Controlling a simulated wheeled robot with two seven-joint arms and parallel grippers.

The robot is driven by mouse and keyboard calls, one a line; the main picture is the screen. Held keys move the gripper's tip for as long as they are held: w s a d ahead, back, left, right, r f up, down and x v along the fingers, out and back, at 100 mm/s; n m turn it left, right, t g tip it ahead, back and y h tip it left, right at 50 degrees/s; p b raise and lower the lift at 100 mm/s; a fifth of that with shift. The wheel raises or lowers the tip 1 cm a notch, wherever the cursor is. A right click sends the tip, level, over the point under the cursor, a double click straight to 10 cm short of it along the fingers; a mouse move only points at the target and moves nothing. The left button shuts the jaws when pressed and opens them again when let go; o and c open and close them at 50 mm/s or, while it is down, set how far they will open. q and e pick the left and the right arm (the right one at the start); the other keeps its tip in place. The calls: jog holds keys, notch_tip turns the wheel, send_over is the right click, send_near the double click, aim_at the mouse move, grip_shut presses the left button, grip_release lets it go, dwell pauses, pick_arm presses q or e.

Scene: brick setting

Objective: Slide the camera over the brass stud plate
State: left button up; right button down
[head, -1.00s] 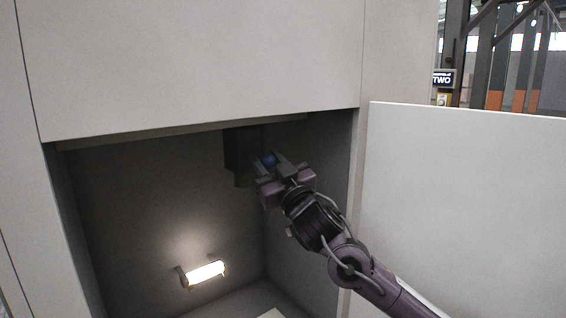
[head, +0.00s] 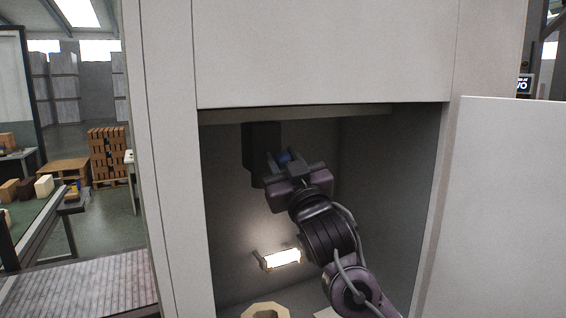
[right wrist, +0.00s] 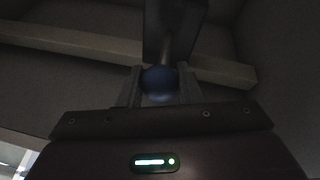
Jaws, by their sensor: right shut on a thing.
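A dark box (head: 262,146), which looks like the camera, hangs under a beam at the top of an open cabinet recess. In the right wrist view the dark box (right wrist: 174,28) has a short stem running down to a blue ball knob (right wrist: 159,82). My right gripper (head: 284,160) reaches up into the recess, its two fingers shut on the blue knob; it also shows in the right wrist view (right wrist: 159,88). I cannot make out a brass stud plate. My left gripper is not in view.
A pale beam (head: 300,114) spans the recess top. A lit lamp (head: 281,259) is on the back wall. A tan ring-shaped piece (head: 265,311) lies low in the recess, partly cut off. A white door panel (head: 505,210) stands at right. A workbench (head: 38,222) and brick stacks are left.

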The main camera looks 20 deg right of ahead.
jog(key=shift+a+f, duration=0.15)
jog(key=c, duration=1.3)
grip_release()
jog(key=shift+o, duration=1)
jog(key=shift+a, duration=0.1)
jog(key=shift+o, duration=0.2)
jog(key=shift+s, duration=0.15)
jog(key=b+v, duration=0.3)
jog(key=v, duration=0.3)
jog(key=shift+s+a+f+b, duration=0.1)
jog(key=shift+a+f+b, duration=0.05)
jog(key=shift+b, duration=0.25)
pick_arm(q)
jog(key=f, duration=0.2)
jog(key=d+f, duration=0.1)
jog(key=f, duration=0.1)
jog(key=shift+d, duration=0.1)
pick_arm(e)
jog(key=shift+s, duration=0.55)
jog(key=shift+f, duration=0.15)
